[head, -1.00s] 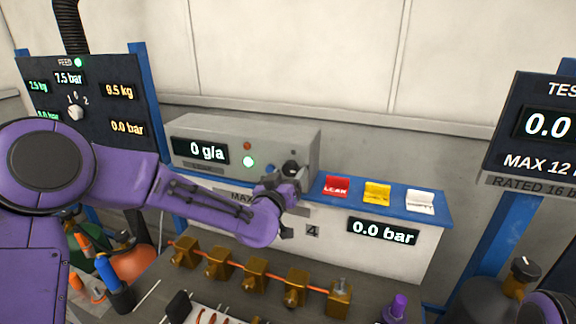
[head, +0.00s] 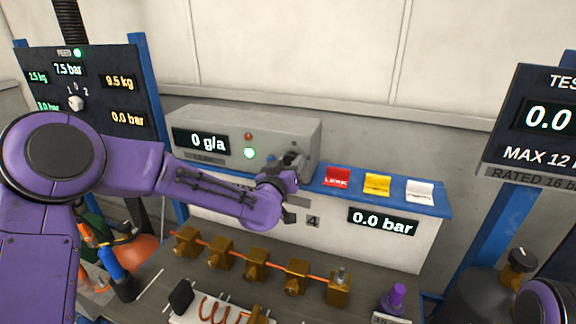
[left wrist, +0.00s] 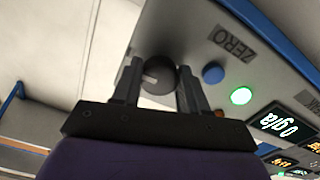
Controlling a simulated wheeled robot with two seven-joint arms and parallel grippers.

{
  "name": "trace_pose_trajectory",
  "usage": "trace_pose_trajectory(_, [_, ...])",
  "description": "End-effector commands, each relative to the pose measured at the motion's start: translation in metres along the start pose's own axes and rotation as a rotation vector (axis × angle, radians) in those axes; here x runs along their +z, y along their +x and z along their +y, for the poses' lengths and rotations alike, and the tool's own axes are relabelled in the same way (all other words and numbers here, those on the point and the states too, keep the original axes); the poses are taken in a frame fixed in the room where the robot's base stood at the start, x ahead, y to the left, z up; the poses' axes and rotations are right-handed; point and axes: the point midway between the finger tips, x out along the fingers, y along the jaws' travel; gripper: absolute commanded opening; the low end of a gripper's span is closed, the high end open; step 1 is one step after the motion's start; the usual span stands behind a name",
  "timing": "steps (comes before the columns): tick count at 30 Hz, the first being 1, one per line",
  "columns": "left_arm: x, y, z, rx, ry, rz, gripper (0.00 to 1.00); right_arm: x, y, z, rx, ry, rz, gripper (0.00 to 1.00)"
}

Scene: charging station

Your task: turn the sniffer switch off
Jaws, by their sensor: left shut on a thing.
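The sniffer is a grey box (head: 225,122) on the blue-topped bench, with its display reading 0 g/a and a green lamp (head: 250,153) lit. Its switch is a round dark knob (left wrist: 159,80) with a pale mark, on the front panel. My left gripper (left wrist: 160,72) is shut on the knob, one finger on either side, in the left wrist view. In the head view my left gripper (head: 290,163) is at the right end of the box front and hides most of the knob. My right gripper is out of view.
A blue button (left wrist: 213,73) labelled ZERO sits close beside the knob. Red (head: 337,177), yellow (head: 377,184) and white (head: 419,192) flaps line the bench top to the right. Brass fittings (head: 257,263) on a pipe stand below my left arm.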

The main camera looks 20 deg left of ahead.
Motion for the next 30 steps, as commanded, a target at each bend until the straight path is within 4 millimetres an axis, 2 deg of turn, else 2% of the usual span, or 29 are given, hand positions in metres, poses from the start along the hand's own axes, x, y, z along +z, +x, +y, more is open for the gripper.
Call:
trace_pose_trajectory(8, [0.003, 0.0, 0.0, 0.0, -0.181, 0.001, 0.13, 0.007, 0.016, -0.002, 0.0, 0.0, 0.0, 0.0])
trace_pose_trajectory(30, [0.002, 0.0, 0.003, 0.001, -0.883, 0.001, 0.13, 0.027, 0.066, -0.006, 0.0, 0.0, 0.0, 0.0])
